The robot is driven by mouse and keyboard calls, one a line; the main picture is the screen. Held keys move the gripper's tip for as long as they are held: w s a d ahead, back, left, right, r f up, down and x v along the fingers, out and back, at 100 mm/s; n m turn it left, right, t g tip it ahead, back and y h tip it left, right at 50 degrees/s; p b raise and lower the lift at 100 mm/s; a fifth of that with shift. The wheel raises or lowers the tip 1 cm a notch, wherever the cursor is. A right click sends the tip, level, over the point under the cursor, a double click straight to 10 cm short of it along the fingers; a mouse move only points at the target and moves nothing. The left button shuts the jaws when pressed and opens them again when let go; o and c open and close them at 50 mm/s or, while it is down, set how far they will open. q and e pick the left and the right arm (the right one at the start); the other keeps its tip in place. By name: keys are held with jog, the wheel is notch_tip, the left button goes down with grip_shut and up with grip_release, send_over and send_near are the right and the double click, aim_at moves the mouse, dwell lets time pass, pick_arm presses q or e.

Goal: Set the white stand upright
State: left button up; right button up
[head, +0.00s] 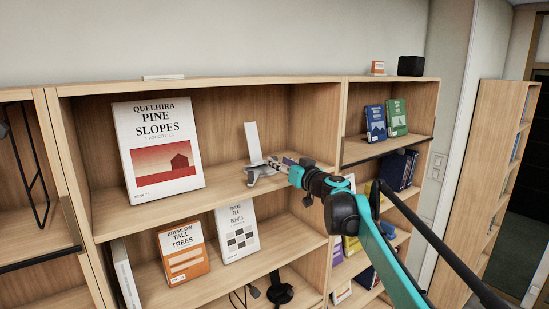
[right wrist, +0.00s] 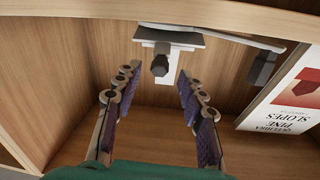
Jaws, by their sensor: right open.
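In the right wrist view the stand (right wrist: 165,38) shows just past the tips of my right gripper (right wrist: 157,75), with a dark knob (right wrist: 159,66) in front. The fingers are apart, with nothing held between them. Exactly how the stand rests is hard to tell. My left gripper is not in view.
The Pine Slopes book (head: 158,150) stands left of the stand; it shows inverted in the right wrist view (right wrist: 300,92). Below are an orange book (head: 184,252) and a white book (head: 237,233). A wooden divider (head: 325,160) stands close on the right.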

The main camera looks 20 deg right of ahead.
aim_at(276, 177)
jog(key=x, duration=0.4)
jog(key=shift+d+f+p, duration=0.1)
jog(key=shift+p, duration=0.3)
jog(key=shift+s, duration=0.15)
jog(key=shift+c, duration=0.4)
grip_shut()
jog(key=f+t+b, duration=0.1)
jog(key=b, duration=0.1)
jog(key=f+t+y+b, duration=0.1)
jog(key=b, duration=0.2)
jog(key=shift+s+f, duration=0.25)
jog(key=shift+f+t+b, duration=0.1)
jog(key=shift+t+b, duration=0.2)
